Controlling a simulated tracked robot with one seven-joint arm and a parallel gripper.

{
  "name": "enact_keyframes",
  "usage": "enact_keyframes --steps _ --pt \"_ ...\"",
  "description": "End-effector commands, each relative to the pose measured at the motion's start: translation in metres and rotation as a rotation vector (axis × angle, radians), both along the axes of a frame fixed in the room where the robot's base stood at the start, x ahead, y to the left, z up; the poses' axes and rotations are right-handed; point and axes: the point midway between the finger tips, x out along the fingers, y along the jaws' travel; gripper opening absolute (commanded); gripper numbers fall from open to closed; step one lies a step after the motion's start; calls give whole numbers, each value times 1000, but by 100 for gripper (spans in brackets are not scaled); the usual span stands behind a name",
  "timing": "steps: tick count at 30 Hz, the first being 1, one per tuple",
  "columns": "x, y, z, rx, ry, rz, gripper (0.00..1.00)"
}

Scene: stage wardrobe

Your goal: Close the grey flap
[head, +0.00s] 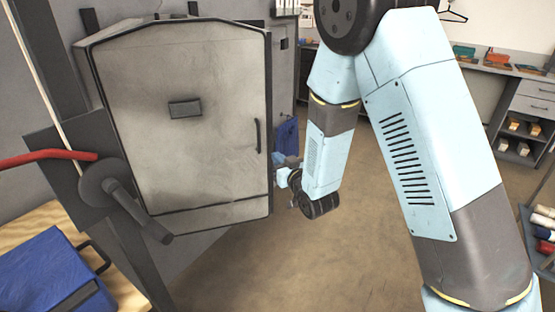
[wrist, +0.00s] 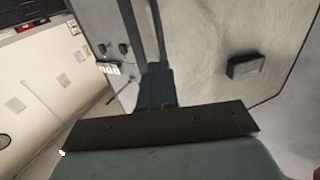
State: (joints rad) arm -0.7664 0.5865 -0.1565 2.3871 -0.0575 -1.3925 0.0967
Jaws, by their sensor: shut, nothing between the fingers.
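The grey flap (head: 190,120) is a large upright panel left of centre in the head view. It has a small dark plate in its middle and a dark handle (head: 258,136) near its right edge. My gripper (head: 281,172) is at the flap's lower right edge, partly hidden there. In the wrist view my gripper (wrist: 157,75) has its dark blue fingers together and empty. A pale grey panel with a dark block (wrist: 246,65) fills the right of that view, close to the fingers. I cannot tell whether the fingers touch the flap.
A red bar (head: 45,158) and a dark round fitting (head: 105,187) stand left of the flap. A blue case (head: 50,270) lies on a wooden surface at lower left. Shelves and drawers (head: 535,105) line the right. The brown floor (head: 300,265) between is open.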

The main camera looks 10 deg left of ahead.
Motion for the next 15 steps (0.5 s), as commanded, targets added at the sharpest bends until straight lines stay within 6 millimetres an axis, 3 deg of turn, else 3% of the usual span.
enact_keyframes --steps 15 --pt "68 56 -1 -2 -1 -1 0"
